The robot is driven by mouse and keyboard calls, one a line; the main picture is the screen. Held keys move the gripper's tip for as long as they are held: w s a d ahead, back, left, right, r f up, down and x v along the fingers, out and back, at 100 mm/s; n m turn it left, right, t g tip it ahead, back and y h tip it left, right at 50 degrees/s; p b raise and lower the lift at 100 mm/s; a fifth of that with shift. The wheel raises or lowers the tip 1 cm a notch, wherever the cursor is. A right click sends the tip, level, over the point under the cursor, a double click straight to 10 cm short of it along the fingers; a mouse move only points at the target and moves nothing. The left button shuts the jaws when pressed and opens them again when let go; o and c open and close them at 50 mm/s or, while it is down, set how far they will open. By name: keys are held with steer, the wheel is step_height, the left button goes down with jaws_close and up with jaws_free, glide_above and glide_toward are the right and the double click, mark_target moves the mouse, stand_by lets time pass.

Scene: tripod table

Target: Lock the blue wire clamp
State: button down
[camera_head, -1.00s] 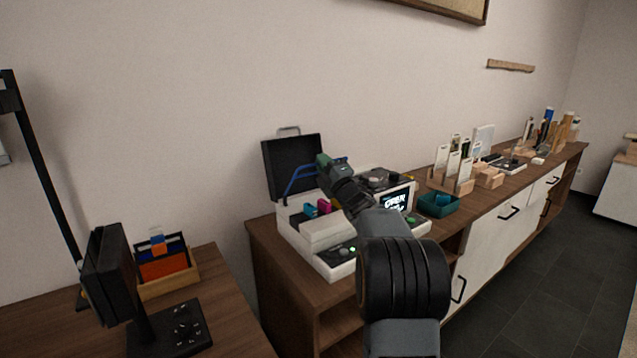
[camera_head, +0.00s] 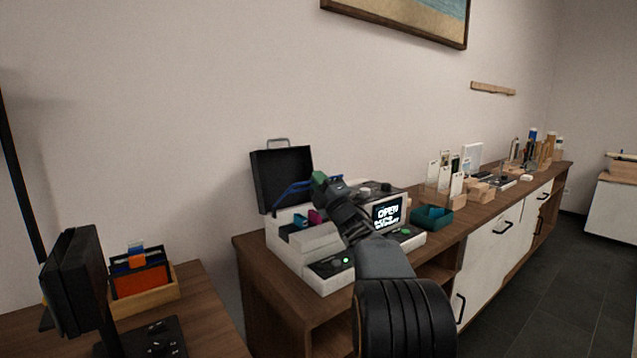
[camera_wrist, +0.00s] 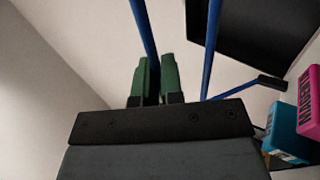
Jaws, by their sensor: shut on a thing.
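The blue wire clamp (camera_head: 296,187) is a bent blue rod at the back of the white machine (camera_head: 300,241), in front of its raised black case lid (camera_head: 281,170). In the wrist view two blue rods of the clamp (camera_wrist: 209,52) run up past my gripper. My gripper (camera_head: 321,178) has green fingers, shut on the blue wire clamp above the machine. In the wrist view the fingers (camera_wrist: 153,78) are close together at the end of one blue rod. Whether the clamp is latched cannot be seen.
A magenta cartridge (camera_wrist: 309,104) and a cyan one (camera_wrist: 287,132) sit beside the clamp. The machine's screen (camera_head: 387,213) reads "OPEN". A teal tray (camera_head: 432,217) stands to its right. A monitor (camera_head: 75,268) and a wooden box (camera_head: 146,295) are on the left table.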

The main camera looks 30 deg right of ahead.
steer(key=c, duration=1.3)
jaws_free()
steer(key=shift+s, duration=0.1)
steer(key=v, duration=1.3)
steer(key=shift+s+f, duration=0.25)
steer(key=shift+s, duration=0.05)
steer(key=shift+r, duration=0.1)
